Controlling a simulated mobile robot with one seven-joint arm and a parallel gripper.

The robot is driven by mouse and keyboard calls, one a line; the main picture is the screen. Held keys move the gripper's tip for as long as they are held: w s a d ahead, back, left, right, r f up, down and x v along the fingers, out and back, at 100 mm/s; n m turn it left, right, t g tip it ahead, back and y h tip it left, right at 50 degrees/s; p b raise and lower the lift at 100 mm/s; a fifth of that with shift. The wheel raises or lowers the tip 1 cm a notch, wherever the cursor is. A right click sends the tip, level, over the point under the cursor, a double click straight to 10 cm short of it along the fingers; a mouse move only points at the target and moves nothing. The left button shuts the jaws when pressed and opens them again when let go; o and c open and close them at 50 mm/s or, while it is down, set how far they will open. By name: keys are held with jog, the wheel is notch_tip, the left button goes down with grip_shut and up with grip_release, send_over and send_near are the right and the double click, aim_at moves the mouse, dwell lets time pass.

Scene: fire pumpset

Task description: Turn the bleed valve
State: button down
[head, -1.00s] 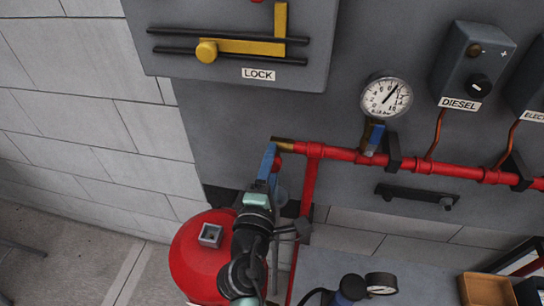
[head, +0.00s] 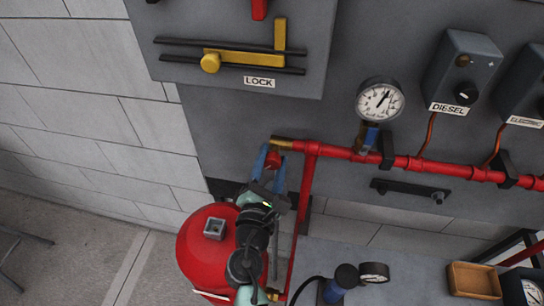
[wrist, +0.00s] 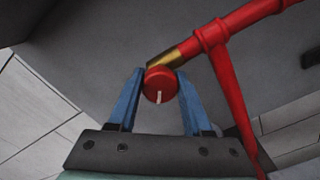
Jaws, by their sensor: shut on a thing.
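The bleed valve's round red knob (wrist: 159,82), with a white mark pointing down in the wrist view, sits by the brass end (wrist: 167,59) of the red pipe. In the head view the red knob (head: 273,161) shows between my fingers, just below the brass pipe end (head: 282,143). My gripper (wrist: 160,85) has blue fingers, one on each side of the knob, and is shut on it. In the head view my gripper (head: 272,158) reaches up from below. The faces where fingers and knob meet are partly hidden.
The red pipe (head: 335,152) runs right along the grey panel, with a pressure gauge (head: 380,99) above it. A vertical red pipe (head: 306,190) drops just right of my gripper. A red tank (head: 205,252) stands below. The LOCK slider (head: 245,57) is above.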

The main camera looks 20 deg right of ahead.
jog(key=shift+n, duration=0.3)
jog(key=shift+c, duration=1.7)
grip_release()
jog(key=b+v, duration=0.2)
jog(key=v, duration=1.1)
jog(key=shift+b, duration=0.3)
